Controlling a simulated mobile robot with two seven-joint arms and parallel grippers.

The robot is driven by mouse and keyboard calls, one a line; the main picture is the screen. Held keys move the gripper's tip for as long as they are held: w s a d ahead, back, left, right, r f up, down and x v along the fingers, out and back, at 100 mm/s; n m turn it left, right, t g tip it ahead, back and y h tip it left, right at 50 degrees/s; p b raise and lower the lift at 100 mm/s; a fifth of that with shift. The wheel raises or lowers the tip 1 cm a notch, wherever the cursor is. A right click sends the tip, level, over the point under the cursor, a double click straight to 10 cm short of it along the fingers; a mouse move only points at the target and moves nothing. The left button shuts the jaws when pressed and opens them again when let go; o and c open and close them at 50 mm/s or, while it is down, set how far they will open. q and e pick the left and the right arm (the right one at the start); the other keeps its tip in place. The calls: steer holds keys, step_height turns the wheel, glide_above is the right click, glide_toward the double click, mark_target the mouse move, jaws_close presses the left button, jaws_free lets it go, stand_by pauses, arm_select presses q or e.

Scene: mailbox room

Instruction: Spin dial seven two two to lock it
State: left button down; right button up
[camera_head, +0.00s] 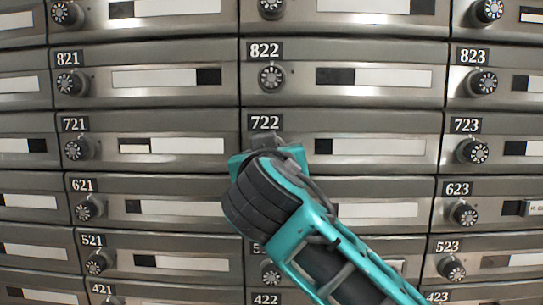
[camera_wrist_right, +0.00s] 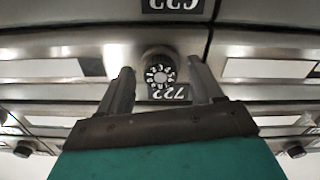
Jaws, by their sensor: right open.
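The mailbox door labelled 722 (camera_head: 390,147) is in the middle of the head view, with its number plate (camera_head: 264,122) showing. Its round dial is mostly hidden there behind my right gripper (camera_head: 266,150). In the right wrist view, which is upside down, the black dial (camera_wrist_right: 160,74) with white numerals sits between the two fingers of my right gripper (camera_wrist_right: 159,66). The fingers are open, one on each side of the dial, with a visible gap to each. Whether they reach as deep as the dial is hard to tell. My left gripper is not in view.
Closed metal mailboxes fill the wall. Neighbouring dials include 721 (camera_head: 75,148), 723 (camera_head: 473,151) and 822 (camera_head: 271,77). My right arm comes from the lower right and covers much of the doors below 722.

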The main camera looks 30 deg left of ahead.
steer(key=b+v, duration=0.2)
steer(key=v, duration=1.1)
